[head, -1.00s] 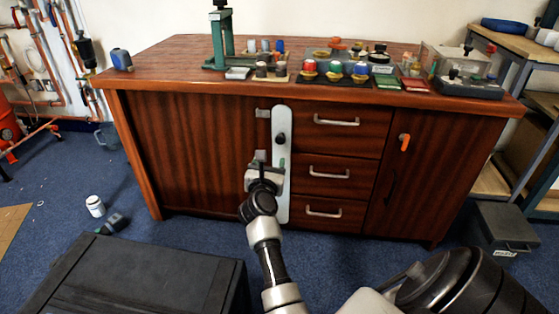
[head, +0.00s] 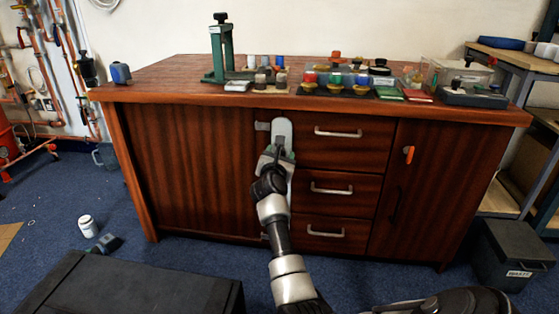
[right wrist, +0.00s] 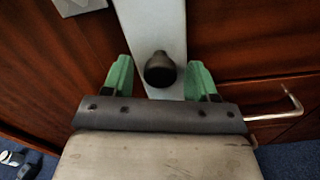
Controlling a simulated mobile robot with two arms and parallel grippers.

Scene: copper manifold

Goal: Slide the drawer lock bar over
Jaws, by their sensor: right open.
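The drawer lock bar (head: 282,131) is a pale upright metal bar on the cabinet front, just left of the drawers. In the right wrist view the bar (right wrist: 153,30) carries a round black knob (right wrist: 160,69). My right gripper (right wrist: 160,78) is open, with one green finger on each side of the knob, apart from it. In the head view my right gripper (head: 277,157) is in front of the bar and hides its middle, including most of the knob. My left gripper is not in view.
Three drawers with metal handles (head: 338,133) are right of the bar, then a door with an orange latch (head: 409,153). Grey brackets (head: 263,126) sit left of the bar. A black case (head: 140,290) stands on the floor in front.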

